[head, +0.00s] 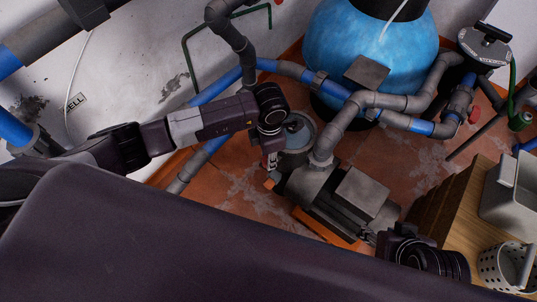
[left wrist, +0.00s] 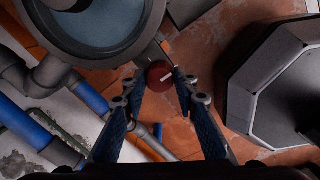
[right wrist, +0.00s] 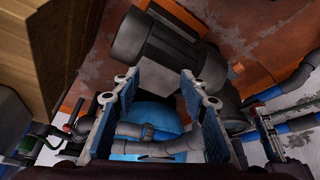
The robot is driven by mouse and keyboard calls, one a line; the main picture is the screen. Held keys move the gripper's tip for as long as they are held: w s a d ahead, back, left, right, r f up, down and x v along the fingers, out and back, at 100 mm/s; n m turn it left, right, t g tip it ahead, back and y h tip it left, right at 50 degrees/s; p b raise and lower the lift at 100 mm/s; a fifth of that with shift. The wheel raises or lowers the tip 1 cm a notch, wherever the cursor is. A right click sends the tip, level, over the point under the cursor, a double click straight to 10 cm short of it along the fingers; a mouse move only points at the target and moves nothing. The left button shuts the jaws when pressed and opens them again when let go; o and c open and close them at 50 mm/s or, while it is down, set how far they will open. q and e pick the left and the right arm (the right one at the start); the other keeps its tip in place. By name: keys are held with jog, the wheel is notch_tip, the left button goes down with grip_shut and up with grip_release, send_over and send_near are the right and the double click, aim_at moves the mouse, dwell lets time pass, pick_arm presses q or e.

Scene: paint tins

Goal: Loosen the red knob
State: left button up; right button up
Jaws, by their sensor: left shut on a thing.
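The red knob (left wrist: 157,84) is a small round disc with a pale bar across it, just below the round pump lid (left wrist: 105,25) in the left wrist view. My left gripper (left wrist: 160,77) has one fingertip on each side of the knob and is shut on it. In the head view my left gripper (head: 270,160) reaches down beside the pump's lidded front, and the knob is mostly hidden there. My right gripper (right wrist: 157,86) is open and empty in the right wrist view, with the pump motor (right wrist: 155,40) beyond it.
A blue tank (head: 375,45) stands behind the pump with grey and blue pipes (head: 345,120) between them. Another red knob (head: 474,115) is on the right pipework. A wooden cabinet (head: 455,215) with bins is at the right. Terracotta floor shows around the pump.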

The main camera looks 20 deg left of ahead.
pick_arm(q)
jog(key=shift+r+n+p, duration=0.1)
jog(key=shift+n+p, duration=0.25)
jog(key=shift+n, duration=0.55)
jog(key=n+p, duration=0.1)
jog(key=n, duration=0.2)
jog(key=shift+n+p, duration=0.35)
jog(key=shift+n, duration=0.45)
jog(key=n+p, duration=0.3)
jog(key=n, duration=0.3)
jog(key=shift+g+p, duration=0.3)
jog(key=n+p, duration=0.2)
jog(key=n, duration=0.3)
jog(key=shift+n+p, duration=0.4)
pick_arm(e)
jog(key=s+f+g, duration=0.1)
jog(key=s+f, duration=0.2)
jog(key=f, duration=0.7)
jog(key=s+f+g, duration=0.1)
jog(key=s+f, duration=0.2)
jog(key=f, duration=0.7)
jog(key=shift+d+f+g, duration=0.25)
jog(key=shift+d+g, duration=0.15)
jog(key=shift+d, duration=0.05)
jog(key=shift+s, duration=0.1)
pick_arm(q)
jog(key=o, duration=1.2)
jog(key=shift+c, duration=0.2)
jog(key=shift+w, duration=0.1)
